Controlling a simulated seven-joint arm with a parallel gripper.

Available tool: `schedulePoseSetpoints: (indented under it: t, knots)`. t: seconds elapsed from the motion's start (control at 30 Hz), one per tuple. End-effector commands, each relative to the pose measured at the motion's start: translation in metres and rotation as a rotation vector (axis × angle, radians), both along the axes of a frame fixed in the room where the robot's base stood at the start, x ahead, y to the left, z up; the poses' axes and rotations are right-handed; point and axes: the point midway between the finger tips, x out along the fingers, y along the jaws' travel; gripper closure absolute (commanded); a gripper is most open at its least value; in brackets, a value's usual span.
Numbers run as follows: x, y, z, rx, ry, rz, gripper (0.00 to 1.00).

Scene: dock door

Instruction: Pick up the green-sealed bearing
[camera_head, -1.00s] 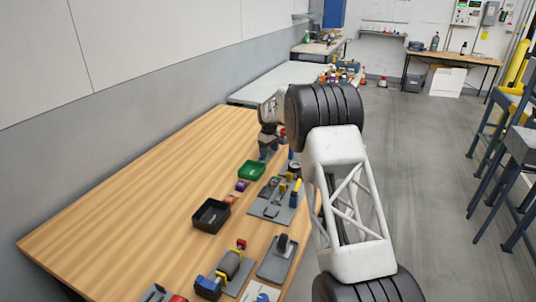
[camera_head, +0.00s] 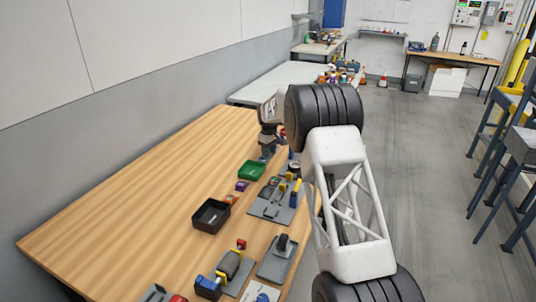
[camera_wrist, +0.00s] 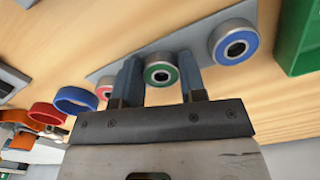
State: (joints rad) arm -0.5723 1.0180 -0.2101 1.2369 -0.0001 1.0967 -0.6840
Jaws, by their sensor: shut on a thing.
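The green-sealed bearing (camera_wrist: 162,70), a metal ring with a green face and dark bore, is in the wrist view between the two fingers. My gripper (camera_wrist: 160,78) is shut on it, one finger on each side. The bearing appears over a grey plate (camera_wrist: 195,35); I cannot tell whether it is clear of the plate. In the head view my gripper (camera_head: 267,143) is at the far end of the wooden table, and the bearing cannot be made out there.
A blue-sealed bearing (camera_wrist: 235,43) is close to the right finger, and a red-sealed one (camera_wrist: 104,91) is left of the left finger. A blue ring (camera_wrist: 76,100) and a red ring (camera_wrist: 46,113) lie further left. A green bin (camera_wrist: 298,38) stands at right.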

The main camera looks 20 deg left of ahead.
Motion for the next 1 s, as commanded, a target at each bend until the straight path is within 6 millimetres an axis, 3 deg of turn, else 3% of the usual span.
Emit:
schedulePoseSetpoints:
  t: [0.43, 0.83, 1.0]
  knots:
    - [0.0, 0.0, 0.005, 0.0, 0.0, 0.0, 0.86]
    - [0.0, 0.0, 0.037, 0.0, 0.0, 0.0, 0.86]
    - [-0.01, -0.006, 0.038, 0.0, 0.0, 0.0, 0.86]
